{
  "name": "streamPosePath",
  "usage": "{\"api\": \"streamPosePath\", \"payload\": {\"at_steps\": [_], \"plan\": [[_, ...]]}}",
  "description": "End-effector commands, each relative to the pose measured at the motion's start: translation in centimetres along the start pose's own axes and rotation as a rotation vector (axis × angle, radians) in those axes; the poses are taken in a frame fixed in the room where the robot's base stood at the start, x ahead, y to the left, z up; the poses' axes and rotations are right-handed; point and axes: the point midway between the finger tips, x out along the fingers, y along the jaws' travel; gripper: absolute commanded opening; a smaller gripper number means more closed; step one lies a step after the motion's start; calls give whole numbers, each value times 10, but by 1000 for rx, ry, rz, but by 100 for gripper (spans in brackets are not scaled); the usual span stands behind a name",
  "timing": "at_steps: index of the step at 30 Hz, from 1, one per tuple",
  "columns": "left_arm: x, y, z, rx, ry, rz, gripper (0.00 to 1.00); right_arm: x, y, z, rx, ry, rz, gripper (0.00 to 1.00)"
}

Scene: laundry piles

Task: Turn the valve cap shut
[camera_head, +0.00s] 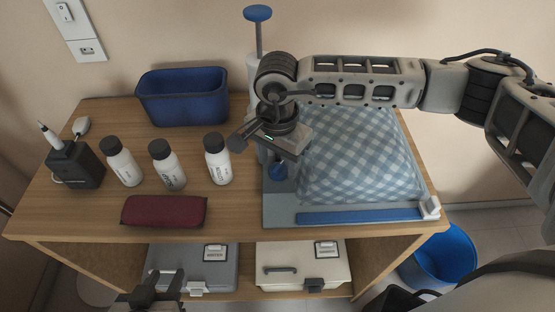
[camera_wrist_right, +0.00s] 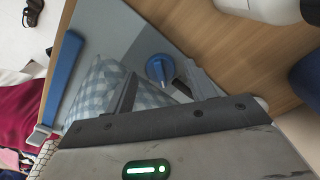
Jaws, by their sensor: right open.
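The blue valve cap (camera_head: 278,170) has a raised grip ridge and sits at the left edge of the blue-and-white checked bag (camera_head: 355,155). My right gripper (camera_head: 264,147) is above it, open and pointing down. In the right wrist view the cap (camera_wrist_right: 158,69) shows beyond the gap between the open fingers (camera_wrist_right: 163,88); they appear apart from it. The cap's exact angle is hard to read. My left gripper (camera_head: 155,290) is low at the front, below the tabletop, cut by the picture edge; its opening is unclear.
A blue-handled pump (camera_head: 257,14) stands behind my right gripper. A blue bar (camera_head: 360,215) lies along the bag's front edge. Several white bottles (camera_head: 217,160), a maroon case (camera_head: 164,210), a blue bin (camera_head: 183,98) and a black box (camera_head: 76,165) occupy the table's left.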

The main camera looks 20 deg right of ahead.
Motion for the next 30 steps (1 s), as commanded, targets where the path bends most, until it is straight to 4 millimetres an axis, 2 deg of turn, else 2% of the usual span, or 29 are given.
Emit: {"api": "streamPosePath", "payload": {"at_steps": [4, 12, 13, 17, 18, 30], "plan": [[0, 0, 1, 2, -3, 0, 36, 9, 0, 0, 0, 0, 0, 55], [0, 0, 0, 3, 0, 0, 36, 10, 0, 0, 0, 0, 0, 55], [0, 0, -1, 3, 1, 0, 36, 10, 0, 0, 0, 0, 0, 50], [0, 0, -2, 3, 3, 0, 36, 10, 0, 0, 0, 0, 0, 13], [0, 0, -2, 3, 4, 0, 36, 10, 0, 0, 0, 0, 0, 12], [7, 0, 2, -10, 21, 7, 36, 13, 0, 0, -78, 0, -2, 12]]}}
